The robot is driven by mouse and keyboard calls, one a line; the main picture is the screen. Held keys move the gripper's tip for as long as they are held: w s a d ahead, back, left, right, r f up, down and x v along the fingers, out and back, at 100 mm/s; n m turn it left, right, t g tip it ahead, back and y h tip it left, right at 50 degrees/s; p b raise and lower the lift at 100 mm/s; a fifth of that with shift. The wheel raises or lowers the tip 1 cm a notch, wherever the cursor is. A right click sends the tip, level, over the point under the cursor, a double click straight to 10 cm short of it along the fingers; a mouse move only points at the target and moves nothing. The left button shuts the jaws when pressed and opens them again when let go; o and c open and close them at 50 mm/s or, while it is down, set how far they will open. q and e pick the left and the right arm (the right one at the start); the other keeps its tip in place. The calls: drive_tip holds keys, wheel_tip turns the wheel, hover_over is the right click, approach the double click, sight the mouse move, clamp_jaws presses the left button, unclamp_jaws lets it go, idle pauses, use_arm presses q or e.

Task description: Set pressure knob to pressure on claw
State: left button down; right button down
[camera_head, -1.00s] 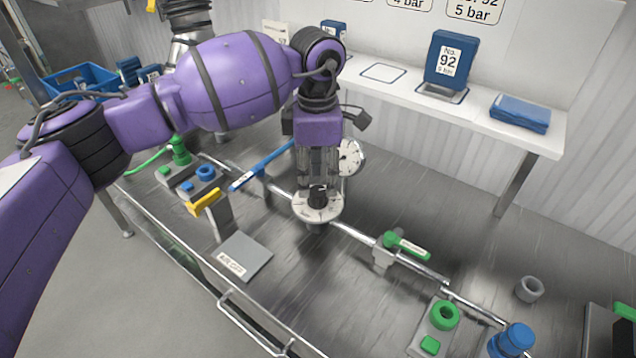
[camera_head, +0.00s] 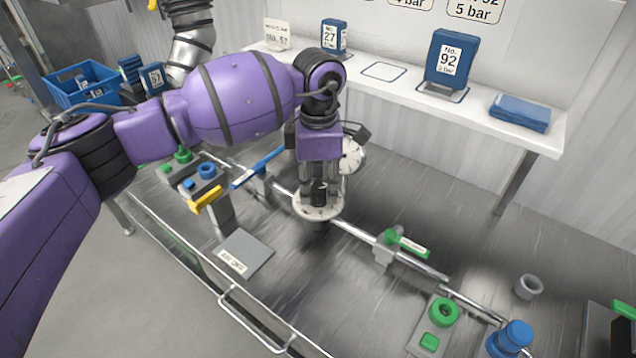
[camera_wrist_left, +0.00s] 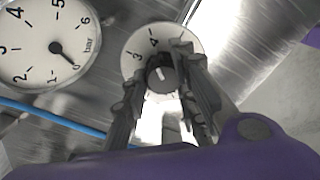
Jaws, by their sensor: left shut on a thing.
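The pressure knob is a black knob (camera_wrist_left: 161,76) on a round white dial plate (camera_head: 330,214) marked with numbers, mounted on the pipe. In the left wrist view the 3 and 4 on the dial show, and a white line on the knob. My left gripper (camera_head: 319,191) reaches down from above and is shut on the knob, with a finger on each side. The pressure gauge (camera_head: 351,156) stands behind the gripper. In the left wrist view the gauge (camera_wrist_left: 42,45) has its needle near 0 bar. My right gripper is not in view.
A blue-handled valve (camera_head: 258,169) and a green-handled valve (camera_head: 407,242) sit along the pipe on either side of the knob. A yellow-handled stand (camera_head: 207,200) is in front left. A white shelf (camera_head: 545,137) holds blue packs at the back.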

sight(318, 185)
use_arm(q)
drive_tip(key=shift+w+r+m, duration=0.1)
drive_tip(key=shift+w+m, duration=0.15)
drive_tip(key=shift+m, duration=0.25)
drive_tip(key=shift+r, duration=0.1)
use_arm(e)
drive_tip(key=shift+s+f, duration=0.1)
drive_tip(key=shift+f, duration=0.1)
use_arm(q)
drive_tip(key=c, duration=1.6)
unclamp_jaws()
drive_tip(key=shift+w, duration=0.1)
drive_tip(key=shift+o, duration=0.2)
wheel_tip(318, 185, up, 12)
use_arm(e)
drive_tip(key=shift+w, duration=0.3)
use_arm(q)
drive_tip(key=shift+f, duration=0.2)
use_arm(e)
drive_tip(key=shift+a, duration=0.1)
